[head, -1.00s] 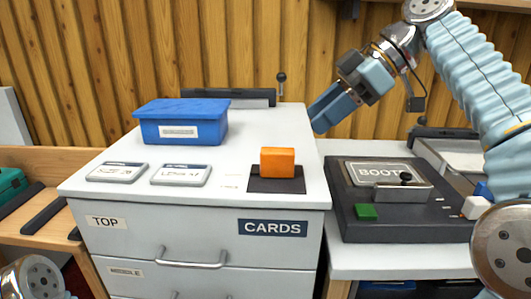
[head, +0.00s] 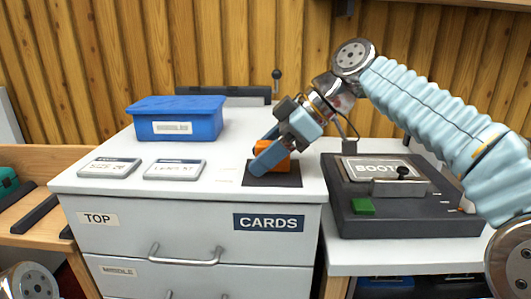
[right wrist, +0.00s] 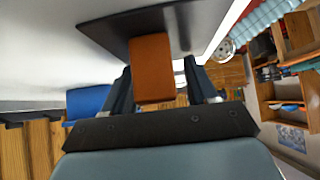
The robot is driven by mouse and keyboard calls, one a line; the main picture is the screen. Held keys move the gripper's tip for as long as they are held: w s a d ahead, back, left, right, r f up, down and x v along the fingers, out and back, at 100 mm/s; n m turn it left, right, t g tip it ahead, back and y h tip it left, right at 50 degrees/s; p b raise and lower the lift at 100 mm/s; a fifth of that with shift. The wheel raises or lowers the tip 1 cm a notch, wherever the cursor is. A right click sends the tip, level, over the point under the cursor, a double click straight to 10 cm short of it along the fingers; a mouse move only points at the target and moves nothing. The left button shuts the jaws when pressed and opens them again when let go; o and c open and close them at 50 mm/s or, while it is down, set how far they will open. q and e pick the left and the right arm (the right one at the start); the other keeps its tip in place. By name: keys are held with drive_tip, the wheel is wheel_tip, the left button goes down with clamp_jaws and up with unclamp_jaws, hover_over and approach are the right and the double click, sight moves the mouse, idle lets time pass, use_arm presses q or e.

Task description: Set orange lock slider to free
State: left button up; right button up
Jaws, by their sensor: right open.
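The orange lock slider (head: 284,149) is a block on a dark plate (head: 287,180) at the right front of the white cabinet top. My right gripper (head: 262,163) is at the slider, with its blue fingers partly covering it in the head view. In the right wrist view the orange slider (right wrist: 152,68) stands between the two open fingers (right wrist: 158,90), with a gap to each. Pale marks lie on the cabinet top left of the plate, too small to read. My left gripper does not show; only part of my left arm is at the lower left edge.
A blue lidded box (head: 178,118) and two label tiles (head: 109,168) (head: 174,169) stand left of the slider. A dark BOOT panel (head: 400,215) with a green block (head: 363,206) is on the right. Drawers with handles (head: 186,258) are below.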

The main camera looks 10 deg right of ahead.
clamp_jaws()
drive_tip(key=shift+s+a+f, duration=0.1)
drive_tip(key=shift+s, duration=0.25)
drive_tip(key=s+b, duration=0.1)
drive_tip(key=s+a+b, duration=0.1)
drive_tip(key=s, duration=0.1)
drive_tip(key=shift+s, duration=0.25)
unclamp_jaws()
drive_tip(key=shift+s, duration=0.15)
